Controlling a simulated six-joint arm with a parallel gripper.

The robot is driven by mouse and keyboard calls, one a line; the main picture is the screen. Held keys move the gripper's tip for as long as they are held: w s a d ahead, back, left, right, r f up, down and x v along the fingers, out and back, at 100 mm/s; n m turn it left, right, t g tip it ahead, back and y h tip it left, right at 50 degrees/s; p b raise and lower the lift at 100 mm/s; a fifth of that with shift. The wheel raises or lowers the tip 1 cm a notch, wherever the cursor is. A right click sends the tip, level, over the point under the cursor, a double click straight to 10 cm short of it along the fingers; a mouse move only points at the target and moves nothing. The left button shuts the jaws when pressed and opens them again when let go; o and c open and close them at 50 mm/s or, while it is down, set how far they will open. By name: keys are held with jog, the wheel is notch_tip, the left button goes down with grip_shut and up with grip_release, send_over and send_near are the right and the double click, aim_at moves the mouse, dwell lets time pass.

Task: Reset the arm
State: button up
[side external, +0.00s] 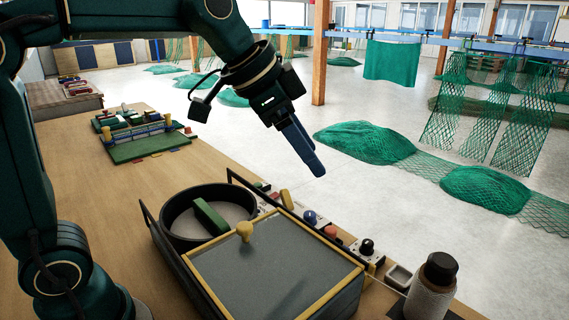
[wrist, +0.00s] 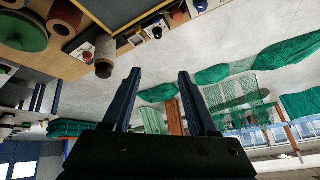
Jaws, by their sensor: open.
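My gripper (side external: 306,150) hangs in the air above the far edge of the workbench in the side external view, tilted down to the right. In the wrist view my gripper (wrist: 158,85) shows its two blue fingers spread apart with nothing between them. It touches nothing.
Several small knobs and blocks line the far bench edge. A green board (side external: 145,148) with parts lies further back on the wooden bench (side external: 90,185). Green nets (side external: 365,140) lie on the floor beyond.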

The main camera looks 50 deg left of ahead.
jog(key=s+a+f+n, duration=0.1)
jog(key=s+f+n, duration=0.1)
jog(key=s, duration=0.3)
jog(key=s+a+f+n+y, duration=0.1)
jog(key=s+f+n, duration=0.1)
jog(key=s+f, duration=0.2)
jog(key=s+a+f+n+y, duration=0.1)
jog(key=s+f+n, duration=0.1)
jog(key=s, duration=0.5)
jog(key=shift+s+a+f+n+g, duration=0.3)
jog(key=shift+a+f+g, duration=0.1)
jog(key=shift+f, duration=0.05)
jog(key=shift+w, duration=0.1)
jog(key=shift+r, duration=0.1)
